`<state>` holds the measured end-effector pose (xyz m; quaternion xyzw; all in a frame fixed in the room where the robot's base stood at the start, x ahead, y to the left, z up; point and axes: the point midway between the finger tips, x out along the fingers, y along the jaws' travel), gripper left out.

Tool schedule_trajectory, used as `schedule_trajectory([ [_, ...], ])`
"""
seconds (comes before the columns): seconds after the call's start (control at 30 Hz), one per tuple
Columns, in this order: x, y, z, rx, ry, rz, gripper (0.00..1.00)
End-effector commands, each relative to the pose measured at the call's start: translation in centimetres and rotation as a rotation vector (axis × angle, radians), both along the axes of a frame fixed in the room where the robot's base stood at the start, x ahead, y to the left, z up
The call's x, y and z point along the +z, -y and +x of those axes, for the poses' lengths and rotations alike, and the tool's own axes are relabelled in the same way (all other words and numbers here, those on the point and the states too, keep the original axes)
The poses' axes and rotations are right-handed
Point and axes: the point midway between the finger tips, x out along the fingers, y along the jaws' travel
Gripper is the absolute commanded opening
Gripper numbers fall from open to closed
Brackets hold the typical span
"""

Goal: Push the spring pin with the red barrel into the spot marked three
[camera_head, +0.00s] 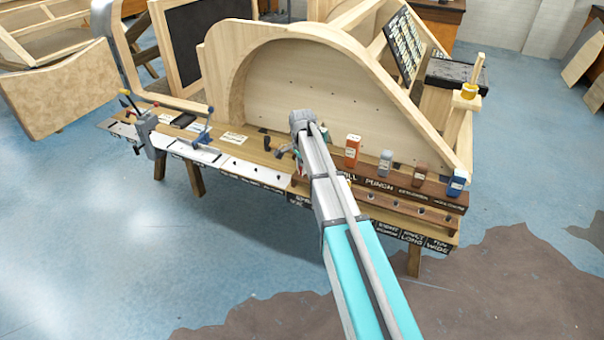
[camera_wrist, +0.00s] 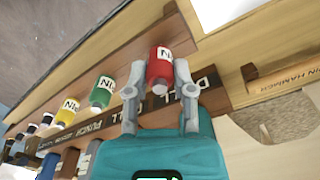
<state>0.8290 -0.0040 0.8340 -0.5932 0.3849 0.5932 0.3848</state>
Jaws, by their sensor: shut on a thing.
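The spring pin with the red barrel (camera_wrist: 160,66) shows in the wrist view, with a white label reading "PIN". My gripper (camera_wrist: 160,84) is shut on it, one grey finger on each side of the barrel. The pin is close to a dark wooden rack strip (camera_wrist: 225,93) with white lettering; I cannot tell whether it touches or sits in the rack. In the head view my arm covers most of the gripper and the red barrel. I cannot make out a spot marked three in either view.
A green pin (camera_wrist: 101,93) and a yellow pin (camera_wrist: 67,112) stand in a row beside the red one. The head view shows orange (camera_head: 352,151), grey (camera_head: 385,162), brown (camera_head: 419,171) and blue (camera_head: 457,183) blocks on the bench. An arched wooden frame (camera_head: 310,80) rises behind.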

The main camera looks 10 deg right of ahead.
Motion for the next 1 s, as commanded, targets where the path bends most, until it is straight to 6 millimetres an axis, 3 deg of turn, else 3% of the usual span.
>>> schedule_trajectory([
  [0.47,0.1,0.0,0.0,0.0,0.0,0.0,0.0],
  [1.0,2.0,0.0,0.0,0.0,0.0,0.0,0.0],
])
